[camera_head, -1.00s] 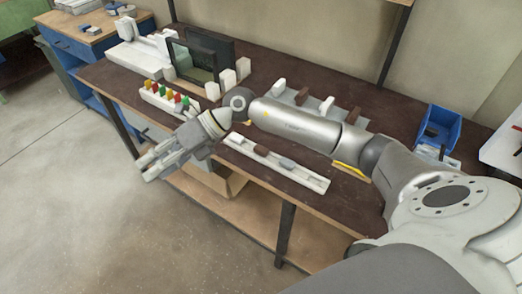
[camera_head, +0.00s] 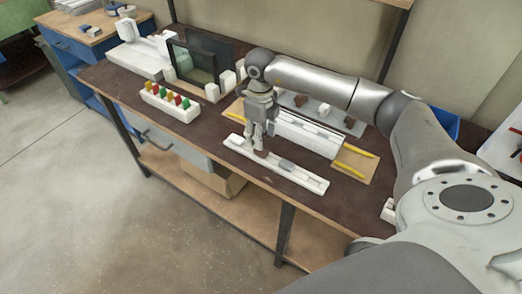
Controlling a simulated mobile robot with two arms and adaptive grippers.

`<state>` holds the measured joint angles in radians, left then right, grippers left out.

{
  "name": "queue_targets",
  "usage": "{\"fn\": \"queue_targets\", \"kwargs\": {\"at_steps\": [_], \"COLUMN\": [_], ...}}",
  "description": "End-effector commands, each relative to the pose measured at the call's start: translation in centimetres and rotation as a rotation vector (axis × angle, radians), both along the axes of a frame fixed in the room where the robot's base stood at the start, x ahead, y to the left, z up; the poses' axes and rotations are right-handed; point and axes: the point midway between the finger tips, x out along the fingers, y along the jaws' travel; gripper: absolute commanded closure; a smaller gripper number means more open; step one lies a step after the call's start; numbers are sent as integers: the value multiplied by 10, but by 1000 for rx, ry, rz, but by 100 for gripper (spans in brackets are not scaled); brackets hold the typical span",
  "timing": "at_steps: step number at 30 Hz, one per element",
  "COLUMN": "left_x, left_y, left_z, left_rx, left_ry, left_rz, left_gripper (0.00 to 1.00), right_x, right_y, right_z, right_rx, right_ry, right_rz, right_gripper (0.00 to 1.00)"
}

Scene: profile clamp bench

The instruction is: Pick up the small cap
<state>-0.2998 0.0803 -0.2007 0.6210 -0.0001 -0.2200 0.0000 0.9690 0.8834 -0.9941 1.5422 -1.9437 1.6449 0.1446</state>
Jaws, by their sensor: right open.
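A long white tray (camera_head: 305,177) lies along the front edge of the dark bench. It holds a small brown piece (camera_head: 261,154), a grey piece (camera_head: 287,164) and a pale piece toward its left end. I cannot tell for sure which of these is the small cap. My right gripper (camera_head: 257,148) points down over the tray, open, with its fingertips at the brown piece and partly hiding it. Whether the fingers touch it is not clear. My left gripper is not in view.
Behind the tray is a pale profile (camera_head: 308,136) on a wooden board (camera_head: 356,172) with yellow strips. A grey plate with brown and white blocks lies farther back. A white rack (camera_head: 170,107) with coloured pieces and a dark frame stand left. The bench front-left is clear.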

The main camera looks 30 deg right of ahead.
Motion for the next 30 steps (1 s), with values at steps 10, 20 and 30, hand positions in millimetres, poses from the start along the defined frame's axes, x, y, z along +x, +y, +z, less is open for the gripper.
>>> {"fn": "queue_targets", "kwargs": {"at_steps": [10,20,30], "left_x": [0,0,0], "left_y": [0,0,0], "left_z": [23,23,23], "left_rx": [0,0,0], "left_ry": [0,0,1], "left_rz": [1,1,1], "left_gripper": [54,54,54], "right_x": [-3,-3,-3], "right_y": [5,6,5], "right_z": [-44,-53,-52], "right_rx": [2,2,2], "right_ry": [3,0,0], "right_rz": [0,1,1], "right_gripper": [53,53,87]}}
